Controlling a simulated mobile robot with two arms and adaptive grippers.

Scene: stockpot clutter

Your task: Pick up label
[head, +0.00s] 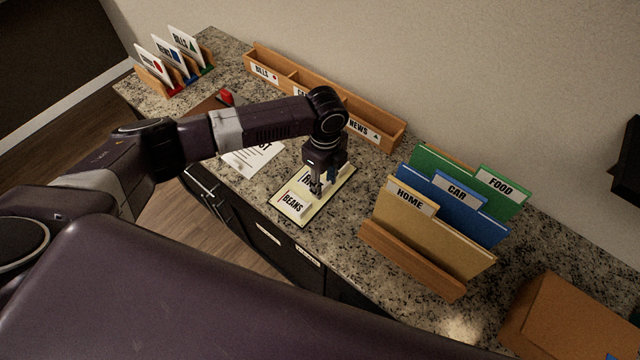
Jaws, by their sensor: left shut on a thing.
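A cream board (335,190) lies on the granite counter and bears white labels. One label reads BEANS (293,204) and is at the board's near end. Another label (308,181), its text partly hidden, is just beyond it, beneath my left gripper. My left gripper (317,189) points down over the board and is shut on this partly hidden label. I cannot tell whether that label is clear of the board. My right gripper is not in view.
A wooden holder (410,262) with HOME, CAR and FOOD folders stands right of the board. A long wooden tray (385,127) runs along the wall. A printed sheet (248,160) lies left. A card rack (152,87) is far left, a brown box (560,320) near right.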

